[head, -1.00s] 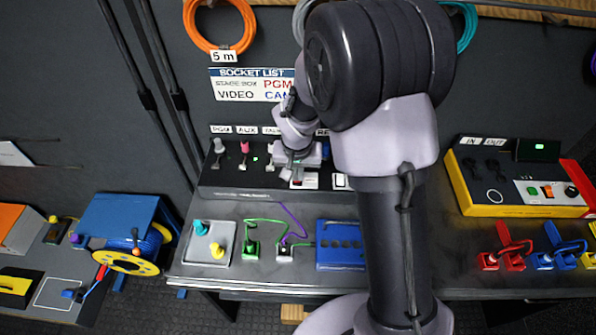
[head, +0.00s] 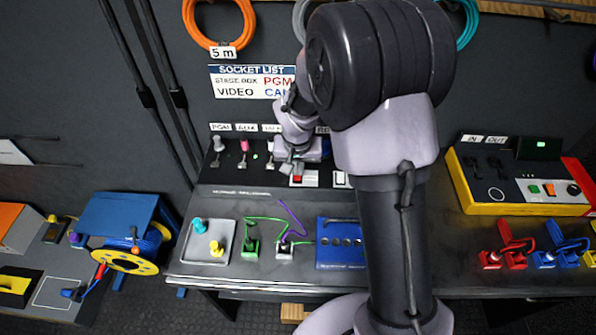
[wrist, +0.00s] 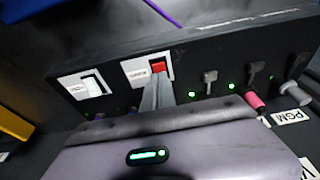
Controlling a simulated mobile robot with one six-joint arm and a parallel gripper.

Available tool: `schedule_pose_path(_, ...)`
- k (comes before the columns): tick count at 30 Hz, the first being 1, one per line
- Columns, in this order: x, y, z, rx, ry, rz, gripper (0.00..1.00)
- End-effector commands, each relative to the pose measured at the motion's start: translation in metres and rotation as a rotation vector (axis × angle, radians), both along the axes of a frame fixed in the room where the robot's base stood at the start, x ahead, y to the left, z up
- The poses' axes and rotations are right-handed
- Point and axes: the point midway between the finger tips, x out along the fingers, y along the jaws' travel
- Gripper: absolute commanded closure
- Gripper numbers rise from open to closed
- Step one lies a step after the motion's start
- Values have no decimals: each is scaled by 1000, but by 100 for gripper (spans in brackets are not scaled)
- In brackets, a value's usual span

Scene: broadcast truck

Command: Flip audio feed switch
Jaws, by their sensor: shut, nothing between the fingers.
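A red rocker switch on a white plate (head: 297,180) sits on the front of the black panel. It also shows in the wrist view (wrist: 159,68), with a label too small to read. A second plate with a white switch (head: 341,180) is beside it, also in the wrist view (wrist: 95,84). Which one is the audio feed switch, I cannot read. My gripper (head: 291,168) is shut and empty. In the wrist view its fingertips (wrist: 157,82) are at the lower edge of the red switch and hide part of it; contact is unclear.
The black panel (head: 230,182) carries several small levers and plugs with green lights. Below are a grey plate (head: 206,255) with cyan and yellow knobs, cabled sockets and a blue box (head: 340,262). A yellow-edged box (head: 515,205) stands at right, a cable reel (head: 130,258) at left.

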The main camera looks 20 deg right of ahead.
Motion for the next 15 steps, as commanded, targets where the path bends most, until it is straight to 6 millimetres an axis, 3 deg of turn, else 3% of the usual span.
schedule_pose_path(5, 0, 0, 9, 0, 2, 0, 100)
schedule_pose_path(10, 7, -2, 49, 0, -4, 0, 100)
schedule_pose_path(15, -2, 1, 87, -1, -4, 1, 100)
